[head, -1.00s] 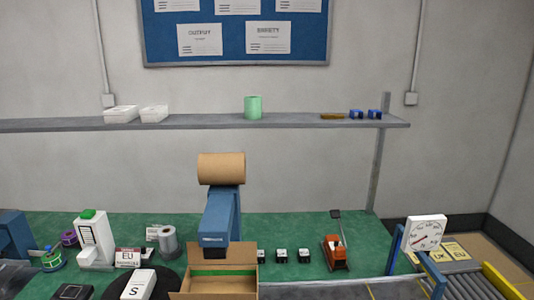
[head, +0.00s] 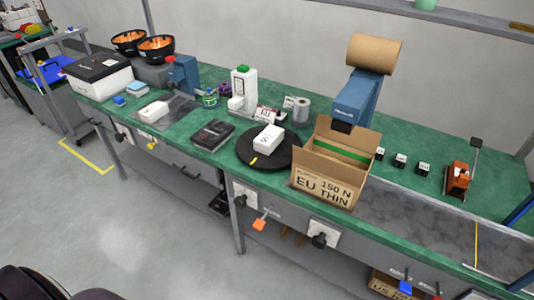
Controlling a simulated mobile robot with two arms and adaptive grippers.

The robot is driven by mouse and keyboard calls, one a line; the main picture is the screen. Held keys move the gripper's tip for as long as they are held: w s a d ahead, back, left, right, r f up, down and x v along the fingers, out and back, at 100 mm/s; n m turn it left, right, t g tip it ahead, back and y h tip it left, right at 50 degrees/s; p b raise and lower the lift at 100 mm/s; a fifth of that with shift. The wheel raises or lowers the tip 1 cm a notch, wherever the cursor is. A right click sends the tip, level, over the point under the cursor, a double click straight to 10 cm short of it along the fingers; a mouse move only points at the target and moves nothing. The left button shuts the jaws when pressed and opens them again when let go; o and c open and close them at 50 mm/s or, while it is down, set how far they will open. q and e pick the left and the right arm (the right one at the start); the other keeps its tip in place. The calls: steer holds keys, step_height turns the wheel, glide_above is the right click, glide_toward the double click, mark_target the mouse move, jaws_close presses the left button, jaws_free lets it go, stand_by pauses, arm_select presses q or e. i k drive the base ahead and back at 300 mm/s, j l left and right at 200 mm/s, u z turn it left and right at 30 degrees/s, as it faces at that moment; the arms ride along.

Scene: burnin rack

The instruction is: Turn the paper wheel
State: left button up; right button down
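A brown paper roll (head: 374,53) sits on top of a blue dispenser (head: 357,100) at the back right of the green bench. A black knob (head: 319,240) on a white plate is on the bench front below the box. Another dark knob (head: 239,198) on a white plate is further left. I cannot tell whether either knob is linked to the paper. Neither of my grippers is in view.
A black round turntable (head: 251,161) carries a white box (head: 268,138) marked "S" left of the carton. Several small white-and-black blocks and an orange tool (head: 457,177) are at right. A trolley (head: 50,85) stands at far left. The floor before the bench is clear.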

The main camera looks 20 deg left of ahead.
mark_target(319, 242)
steer(key=k+l+u, duration=0.5)
steer(key=u, duration=0.2)
